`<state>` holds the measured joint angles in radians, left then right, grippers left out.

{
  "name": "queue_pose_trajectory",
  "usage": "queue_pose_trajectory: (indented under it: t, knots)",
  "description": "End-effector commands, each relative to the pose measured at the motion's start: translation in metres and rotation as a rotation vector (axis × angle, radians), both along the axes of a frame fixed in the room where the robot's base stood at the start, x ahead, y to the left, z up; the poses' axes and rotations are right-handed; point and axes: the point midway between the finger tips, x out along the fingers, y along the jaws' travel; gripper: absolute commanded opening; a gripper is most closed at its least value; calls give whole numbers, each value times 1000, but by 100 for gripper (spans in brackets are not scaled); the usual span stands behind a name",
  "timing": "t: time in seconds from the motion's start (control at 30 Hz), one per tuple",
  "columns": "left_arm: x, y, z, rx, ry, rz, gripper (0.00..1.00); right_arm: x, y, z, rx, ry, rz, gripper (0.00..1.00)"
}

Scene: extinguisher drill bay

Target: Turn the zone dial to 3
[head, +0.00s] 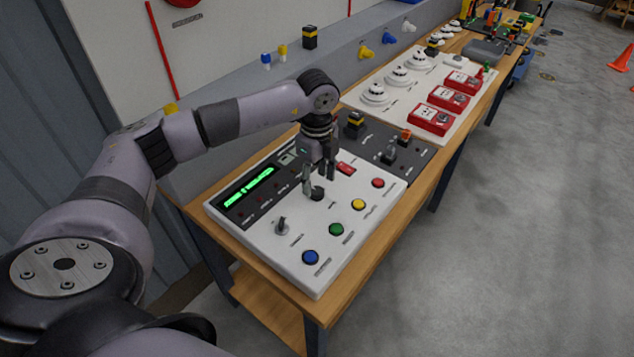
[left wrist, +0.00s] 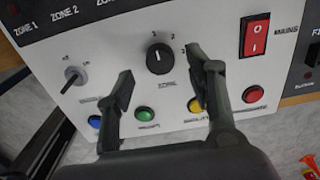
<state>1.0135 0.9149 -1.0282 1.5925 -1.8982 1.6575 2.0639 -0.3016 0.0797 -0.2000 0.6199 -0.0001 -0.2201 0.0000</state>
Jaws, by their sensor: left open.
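The zone dial (left wrist: 159,58) is a round black knob with a light pointer mark on the white control panel (head: 300,262). In the left wrist view its mark points roughly up, and small numerals sit around its upper right. The exact setting is hard to read. In the head view the dial (head: 317,194) is partly hidden by my left gripper (head: 318,184), which points down over it. In the left wrist view the left gripper (left wrist: 161,72) is open, one finger on each side and just short of the dial. I see no clear contact. My right gripper is not in view.
A small key switch (left wrist: 74,76) stands left of the dial, and a red mains rocker (left wrist: 255,36) stands right. Blue (head: 310,257), green, yellow and red buttons line the near edge. A lit green display (head: 249,187) is at the back left.

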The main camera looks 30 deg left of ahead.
Motion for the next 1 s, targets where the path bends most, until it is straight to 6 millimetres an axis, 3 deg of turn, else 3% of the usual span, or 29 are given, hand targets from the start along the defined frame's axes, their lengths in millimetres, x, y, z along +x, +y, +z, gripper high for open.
queue_pose_trajectory:
  t: [0.23,0.57,1.0]
  knots:
    - [0,0,-28,0,2,0,49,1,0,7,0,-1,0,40]
    - [0,0,-33,0,-1,0,49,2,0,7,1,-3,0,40]
    - [0,0,-32,0,-1,0,21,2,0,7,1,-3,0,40]
